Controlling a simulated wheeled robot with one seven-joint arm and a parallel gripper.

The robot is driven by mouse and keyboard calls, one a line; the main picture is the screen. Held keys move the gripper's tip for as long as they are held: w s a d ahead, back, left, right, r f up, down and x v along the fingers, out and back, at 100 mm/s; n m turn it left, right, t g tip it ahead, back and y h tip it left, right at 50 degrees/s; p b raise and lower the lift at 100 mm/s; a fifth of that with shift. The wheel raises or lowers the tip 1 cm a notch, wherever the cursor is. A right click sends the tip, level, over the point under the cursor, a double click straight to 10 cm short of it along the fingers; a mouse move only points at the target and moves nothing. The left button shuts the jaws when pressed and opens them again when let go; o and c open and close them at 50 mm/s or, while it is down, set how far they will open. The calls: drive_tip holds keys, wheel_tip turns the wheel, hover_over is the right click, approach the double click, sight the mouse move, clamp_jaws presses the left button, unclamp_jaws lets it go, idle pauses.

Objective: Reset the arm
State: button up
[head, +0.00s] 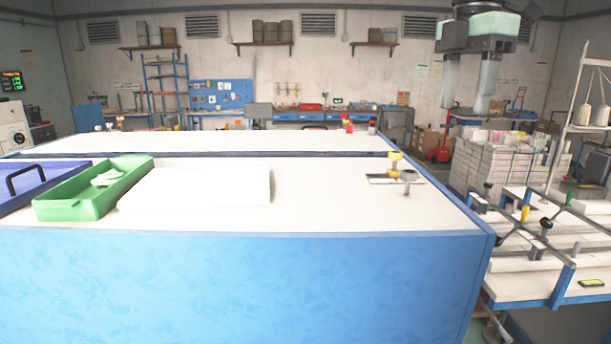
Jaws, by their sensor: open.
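My gripper (468,84) hangs at the upper right of the head view, pointing down. Its two grey fingers are spread apart with nothing between them, so it is open and empty. It appears above and in front of the stacked white bundles, clear of the table. The top of my gripper and arm runs out of the picture's upper edge.
A blue-sided table with a white top (320,205) fills the front. On it are a green tray (75,208), a white slab (195,188) and a small tool with a yellow knob (395,177). Stacked bundles (500,165) and a workbench (535,287) stand right.

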drive_tip(key=s+a+f+m+b, duration=0.25)
drive_tip(key=s+a+f, duration=0.2)
drive_tip(key=f, duration=0.45)
drive_tip(key=s+a+f+m+y+b, duration=0.1)
drive_tip(key=s+a+f+m, duration=0.2)
drive_tip(key=s+f, duration=0.45)
drive_tip(key=s+a+f+m+b, duration=0.2)
drive_tip(key=s+a+f+m, duration=0.15)
drive_tip(key=f, duration=0.75)
drive_tip(key=s+d+f+m+b, duration=0.1)
drive_tip(key=s+f+m, duration=0.2)
drive_tip(key=s+f, duration=0.6)
drive_tip(key=shift+s+f+m+b, duration=0.3)
drive_tip(key=shift+s+f+m, duration=0.1)
drive_tip(key=shift+s, duration=0.5)
drive_tip(key=shift+o, duration=0.5)
